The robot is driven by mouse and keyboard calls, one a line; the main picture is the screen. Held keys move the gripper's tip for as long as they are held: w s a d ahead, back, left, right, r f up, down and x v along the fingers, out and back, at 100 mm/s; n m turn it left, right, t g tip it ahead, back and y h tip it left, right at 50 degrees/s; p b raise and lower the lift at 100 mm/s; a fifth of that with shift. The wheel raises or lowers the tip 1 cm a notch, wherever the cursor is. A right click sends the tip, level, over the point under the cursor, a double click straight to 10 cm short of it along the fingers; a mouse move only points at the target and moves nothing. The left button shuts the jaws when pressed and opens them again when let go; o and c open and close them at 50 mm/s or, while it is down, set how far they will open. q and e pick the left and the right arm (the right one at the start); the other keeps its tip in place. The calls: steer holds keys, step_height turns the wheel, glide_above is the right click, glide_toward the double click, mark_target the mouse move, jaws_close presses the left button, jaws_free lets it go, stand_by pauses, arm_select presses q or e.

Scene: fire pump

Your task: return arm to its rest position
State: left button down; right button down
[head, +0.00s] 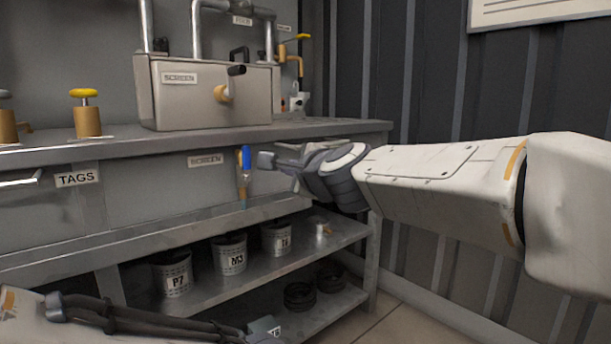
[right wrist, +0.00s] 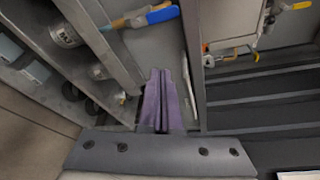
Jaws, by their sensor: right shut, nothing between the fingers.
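My right arm reaches in from the right in the head view, in front of the workbench. Its gripper (head: 272,160) is shut and empty, just right of a blue-handled brass valve (head: 245,160) at the bench front. In the right wrist view the two purple-grey fingers (right wrist: 161,78) lie together with nothing between them. The blue handle (right wrist: 160,13) shows beyond and above them, apart from the fingertips. My left arm lies low at the bottom left of the head view. Its dark gripper (head: 235,333) is partly cut off by the frame, and its opening is unclear.
The grey workbench (head: 330,129) carries a metal box labelled SCREEN (head: 205,100) and a yellow-topped brass valve (head: 87,115). Labelled cans (head: 229,255) and dark rings (head: 300,296) stand on shelves below. A ribbed dark wall (head: 430,90) is behind my right arm. Floor shows at lower right.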

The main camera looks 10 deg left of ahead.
steer(key=s+d+f+n+g+h, duration=0.2)
steer(key=d+f+n+g, duration=0.15)
steer(key=d+f, duration=0.6)
steer(key=s+d+f+n+g+h, duration=0.15)
steer(key=d+f+n, duration=0.4)
steer(key=f, duration=0.75)
steer(key=s+d+f+n+g+h, duration=0.5)
steer(key=s+d+f+n+g, duration=0.2)
steer(key=s+d+f, duration=0.95)
steer(key=s+a+r+n+g+y+p, duration=0.1)
steer(key=s+a+r+n+p, duration=0.3)
steer(key=r+p, duration=0.6)
steer(key=s+a+r+n+p, duration=0.1)
steer(key=s+a+r+p, duration=0.55)
steer(key=r, duration=0.45)
steer(key=s+a+r+n+g+y+p, duration=0.1)
steer(key=s+a+r+n+p, duration=0.3)
steer(key=r+p, duration=0.6)
step_height(320, 180, up, 37)
steer(key=m+p, duration=0.1)
steer(key=p, duration=3.4)
steer(key=shift+a+m, duration=0.3)
steer(key=shift+a, duration=0.15)
